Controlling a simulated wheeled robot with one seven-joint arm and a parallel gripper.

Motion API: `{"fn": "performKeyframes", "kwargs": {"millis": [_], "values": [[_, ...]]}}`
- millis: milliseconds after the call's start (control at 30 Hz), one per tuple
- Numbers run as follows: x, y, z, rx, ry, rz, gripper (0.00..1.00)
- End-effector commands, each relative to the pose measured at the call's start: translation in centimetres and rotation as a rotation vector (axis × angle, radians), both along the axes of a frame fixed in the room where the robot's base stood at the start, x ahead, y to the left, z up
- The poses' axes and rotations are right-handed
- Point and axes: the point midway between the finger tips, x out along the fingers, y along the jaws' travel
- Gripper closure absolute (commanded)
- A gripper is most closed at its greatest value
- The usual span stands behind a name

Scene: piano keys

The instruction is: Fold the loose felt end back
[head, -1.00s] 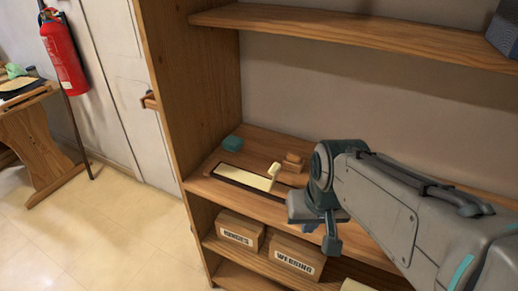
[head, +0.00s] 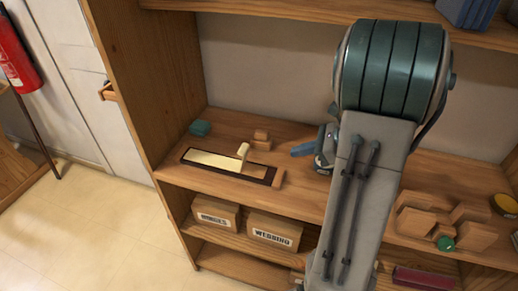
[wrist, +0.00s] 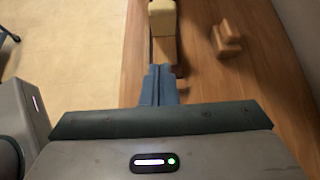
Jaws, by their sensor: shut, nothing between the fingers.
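The cream felt strip (head: 210,160) lies in a dark-edged tray (head: 188,152) on the wooden shelf. Its right end, the loose felt end (head: 243,151), stands up and curls. In the wrist view the felt end (wrist: 162,18) shows at the top, straight ahead of the fingers. My gripper (head: 293,151) is shut and empty, with blue fingers pointing left toward the felt end. It is right of the felt end and apart from it. The wrist view also shows my gripper (wrist: 160,72) with its fingers together.
Small stacked wooden blocks (head: 261,140) stand behind the felt; they show right of the fingers in the wrist view (wrist: 226,38). A teal block (head: 200,128) sits at the back left. Hexagonal wooden pieces (head: 415,218) lie at the right.

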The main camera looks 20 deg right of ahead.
Motion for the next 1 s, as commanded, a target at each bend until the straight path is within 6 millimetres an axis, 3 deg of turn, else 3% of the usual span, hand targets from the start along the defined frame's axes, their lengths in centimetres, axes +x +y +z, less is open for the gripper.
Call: {"fn": "performKeyframes", "kwargs": {"millis": [167,633,800,1000], "values": [[0.7,0.3,-0.6,0.017,0.006,-0.025,1.0],[5.0,6.9,-5.6,0.014,0.008,-0.02,1.0],[6.4,8.9,-4.6,0.013,0.004,-0.021,1.0],[7.1,9.8,-4.4,0.013,0.004,-0.022,1.0]]}}
